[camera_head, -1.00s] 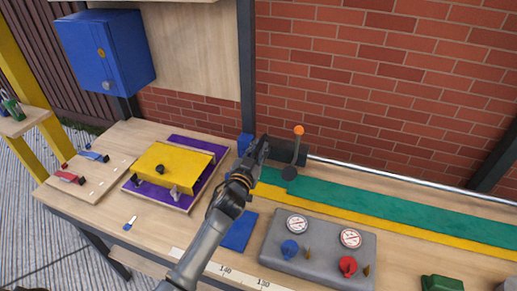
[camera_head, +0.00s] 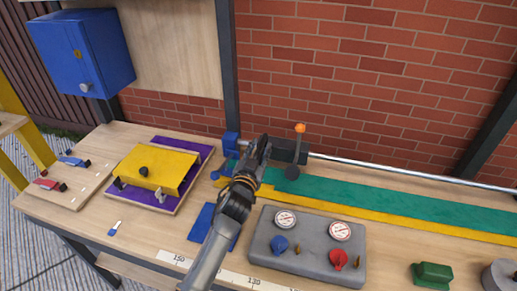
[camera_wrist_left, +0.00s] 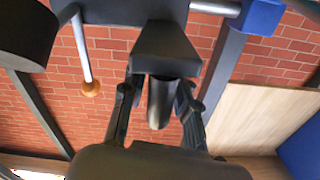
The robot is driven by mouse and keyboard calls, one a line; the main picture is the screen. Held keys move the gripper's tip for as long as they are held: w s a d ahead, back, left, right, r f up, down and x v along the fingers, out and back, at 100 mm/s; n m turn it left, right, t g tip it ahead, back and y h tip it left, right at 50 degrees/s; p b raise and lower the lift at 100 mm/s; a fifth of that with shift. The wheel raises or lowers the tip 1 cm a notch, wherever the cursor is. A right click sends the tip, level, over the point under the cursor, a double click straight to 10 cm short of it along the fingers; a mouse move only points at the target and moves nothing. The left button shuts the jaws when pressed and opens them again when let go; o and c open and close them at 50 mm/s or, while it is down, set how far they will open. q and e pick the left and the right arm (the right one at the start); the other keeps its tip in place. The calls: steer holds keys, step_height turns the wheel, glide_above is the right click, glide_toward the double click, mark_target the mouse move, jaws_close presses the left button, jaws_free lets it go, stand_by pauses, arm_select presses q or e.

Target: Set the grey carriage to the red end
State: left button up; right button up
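The dark grey carriage (camera_head: 291,150) sits on the rail near its blue end block (camera_head: 231,144). A lever with an orange knob (camera_head: 300,128) stands up at its right side. My left gripper (camera_head: 264,147) is at the carriage's left part and hides some of it. In the left wrist view, my left gripper (camera_wrist_left: 158,100) has its fingers apart on either side of a dark rounded post (camera_wrist_left: 160,104) under the carriage's block (camera_wrist_left: 165,50); gaps show beside the post. The orange knob (camera_wrist_left: 91,88) hangs to the left there. No red end is in view. My right gripper is not in view.
The rail (camera_head: 400,172) runs right along the brick wall, above a green strip (camera_head: 400,200) and a yellow strip. A grey gauge panel (camera_head: 307,245) stands in front. A yellow plate (camera_head: 157,168) on a purple base lies left. A green block (camera_head: 432,273) is at lower right.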

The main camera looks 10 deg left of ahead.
arm_select(q)
steer(key=shift+s, duration=0.1)
steer(key=s, duration=1.2)
steer(key=shift+a, duration=0.2)
steer(key=shift+w, duration=0.1)
